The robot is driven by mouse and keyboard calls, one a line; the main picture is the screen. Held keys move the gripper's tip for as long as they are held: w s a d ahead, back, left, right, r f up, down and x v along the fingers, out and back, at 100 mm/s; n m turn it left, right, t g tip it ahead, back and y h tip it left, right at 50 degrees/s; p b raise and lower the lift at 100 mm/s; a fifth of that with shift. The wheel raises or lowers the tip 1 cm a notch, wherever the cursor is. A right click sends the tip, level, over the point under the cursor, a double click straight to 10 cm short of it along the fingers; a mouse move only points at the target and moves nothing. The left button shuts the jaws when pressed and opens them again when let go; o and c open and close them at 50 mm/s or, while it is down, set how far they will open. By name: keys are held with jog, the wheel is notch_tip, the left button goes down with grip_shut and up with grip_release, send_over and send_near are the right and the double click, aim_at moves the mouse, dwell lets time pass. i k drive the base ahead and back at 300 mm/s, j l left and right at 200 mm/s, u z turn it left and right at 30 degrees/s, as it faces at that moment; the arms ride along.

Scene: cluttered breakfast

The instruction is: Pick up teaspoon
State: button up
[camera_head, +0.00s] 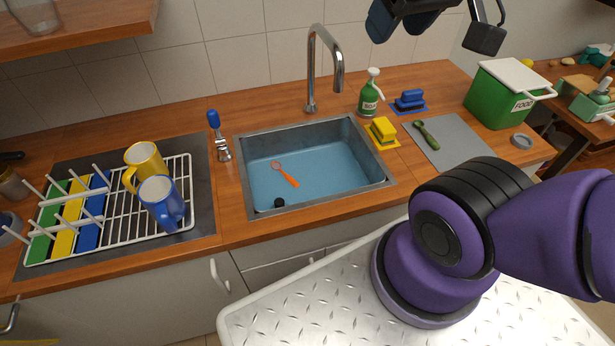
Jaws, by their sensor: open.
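A small orange spoon-like utensil (285,174) lies in the sink, its rounded head toward the upper left. I cannot tell for certain from shape which is the teaspoon. My gripper (402,20) is at the top edge, partly cut off, high above the counter behind the soap bottle. It is open, with nothing seen in it, and apart from both utensils.
The sink (330,160) has a tall faucet (312,70) behind it. A green food bin (495,100) is right. A dish rack (120,215) with yellow (143,160) and blue mugs (160,200) is left.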

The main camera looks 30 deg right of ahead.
aim_at(419, 124)
jog(key=z, duration=1.25)
